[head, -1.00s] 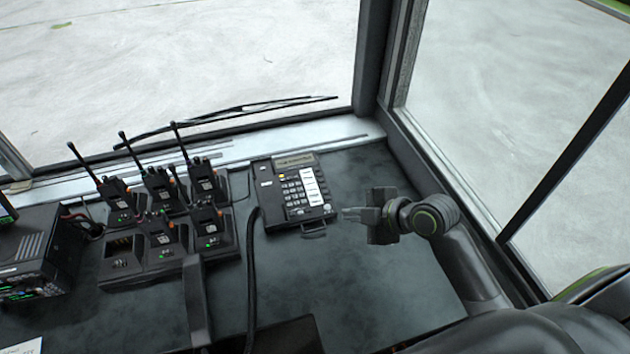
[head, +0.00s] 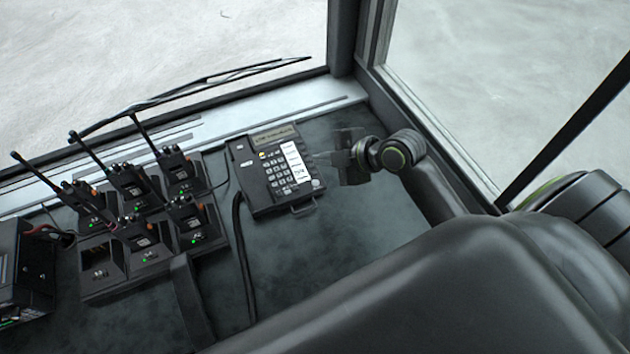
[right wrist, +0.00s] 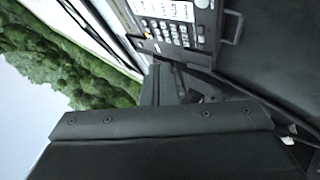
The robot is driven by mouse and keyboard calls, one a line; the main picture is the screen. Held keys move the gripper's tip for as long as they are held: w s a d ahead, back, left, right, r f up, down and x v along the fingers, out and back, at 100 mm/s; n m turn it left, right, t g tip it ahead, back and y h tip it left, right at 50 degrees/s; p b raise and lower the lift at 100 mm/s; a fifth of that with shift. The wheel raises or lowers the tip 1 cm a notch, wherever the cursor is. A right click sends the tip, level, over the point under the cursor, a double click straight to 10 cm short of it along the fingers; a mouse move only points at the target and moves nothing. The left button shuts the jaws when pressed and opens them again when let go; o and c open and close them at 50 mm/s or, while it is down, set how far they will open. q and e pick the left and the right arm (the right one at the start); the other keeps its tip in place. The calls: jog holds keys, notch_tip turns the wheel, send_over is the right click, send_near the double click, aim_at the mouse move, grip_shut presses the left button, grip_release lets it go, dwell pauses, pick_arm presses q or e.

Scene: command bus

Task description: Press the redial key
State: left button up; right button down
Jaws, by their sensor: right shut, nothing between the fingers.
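A black desk phone (head: 270,170) sits on the dark dashboard, with a small display at its top, a block of pale number keys and a column of white labelled keys on its right side. The redial key cannot be told apart at this size. My right gripper (head: 318,158) is shut and empty, its tips at the phone's right edge beside the white keys. Whether it touches the phone is unclear. In the right wrist view the phone (right wrist: 205,40) lies beyond the dark gripper body, tips partly hidden. My left gripper is not in view.
Several handheld radios stand in a charger bank (head: 110,292) left of the phone. A black cord (head: 240,255) runs down from the phone's left side. A radio unit (head: 25,270) is at the far left. The windscreen and side window bound the dashboard.

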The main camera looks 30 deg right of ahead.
jog(key=f+b, duration=0.1)
jog(key=f, duration=0.1)
jog(key=b, duration=0.5)
send_over(315, 183)
jog(key=s, duration=0.2)
jog(key=f, duration=0.3)
jog(key=d+f, duration=0.1)
jog(key=f, duration=0.1)
jog(key=shift+w+f, duration=0.15)
jog(key=shift+w, duration=0.05)
jog(key=shift+w+f+b, duration=0.1)
jog(key=shift+f+b, duration=0.4)
jog(key=shift+f, duration=0.1)
dwell(0.5)
jog(key=shift+w+f+b, duration=0.1)
jog(key=shift+f+b, duration=0.3)
jog(key=shift+f, duration=0.3)
dwell(0.4)
jog(key=shift+r, duration=0.1)
jog(key=shift+r+p, duration=0.4)
jog(key=shift+r, duration=0.25)
